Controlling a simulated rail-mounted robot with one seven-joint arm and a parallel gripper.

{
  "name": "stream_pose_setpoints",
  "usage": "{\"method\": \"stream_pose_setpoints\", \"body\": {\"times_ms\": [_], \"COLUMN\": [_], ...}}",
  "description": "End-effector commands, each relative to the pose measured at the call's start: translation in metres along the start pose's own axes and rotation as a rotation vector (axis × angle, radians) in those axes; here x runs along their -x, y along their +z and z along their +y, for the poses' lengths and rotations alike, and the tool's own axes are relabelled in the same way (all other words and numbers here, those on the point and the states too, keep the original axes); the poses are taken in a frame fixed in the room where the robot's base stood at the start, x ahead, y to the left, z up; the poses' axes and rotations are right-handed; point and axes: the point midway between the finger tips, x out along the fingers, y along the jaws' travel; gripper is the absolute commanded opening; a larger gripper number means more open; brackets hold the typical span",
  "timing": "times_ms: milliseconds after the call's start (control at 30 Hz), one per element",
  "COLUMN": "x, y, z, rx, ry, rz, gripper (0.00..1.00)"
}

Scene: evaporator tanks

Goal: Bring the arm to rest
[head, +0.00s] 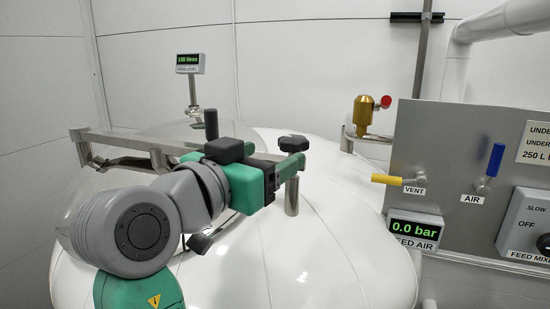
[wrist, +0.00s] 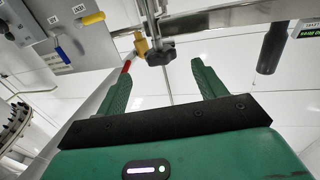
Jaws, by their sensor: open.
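My gripper (head: 246,160) hangs over the white domed tank lid (head: 300,260) in the head view, partly hidden by its own green body and my grey wrist. In the wrist view its two green fingers (wrist: 160,70) stand apart with nothing between them. A black star knob (head: 293,143) sits on the metal clamp bar near the right finger in the head view. It shows beyond the fingers in the wrist view (wrist: 160,52). A black upright handle (head: 211,124) stands behind the gripper, and is beside the right finger in the wrist view (wrist: 272,47). I cannot tell whether anything touches.
A metal bar (head: 125,142) crosses behind my arm. A level display (head: 190,64) stands at the back left. A brass valve (head: 363,112) stands at the back right. A grey panel (head: 455,135) with yellow and blue levers is at the right.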

Motion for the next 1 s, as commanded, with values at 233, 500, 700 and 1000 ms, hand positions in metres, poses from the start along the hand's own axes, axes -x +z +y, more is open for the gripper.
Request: {"method": "stream_pose_setpoints", "body": {"times_ms": [233,500,700,1000], "x": [0.0,0.045,0.133,0.162], "y": [0.0,0.002,-0.022,-0.029], "z": [0.0,0.054,0.12,0.137], "rx": [0.0,-0.081,-0.158,-0.179], "ry": [0.0,-0.317,-0.495,-0.533], "rz": [0.0,0.228,0.509,0.588], "gripper": [0.7,0.7,0.7,0.7]}}
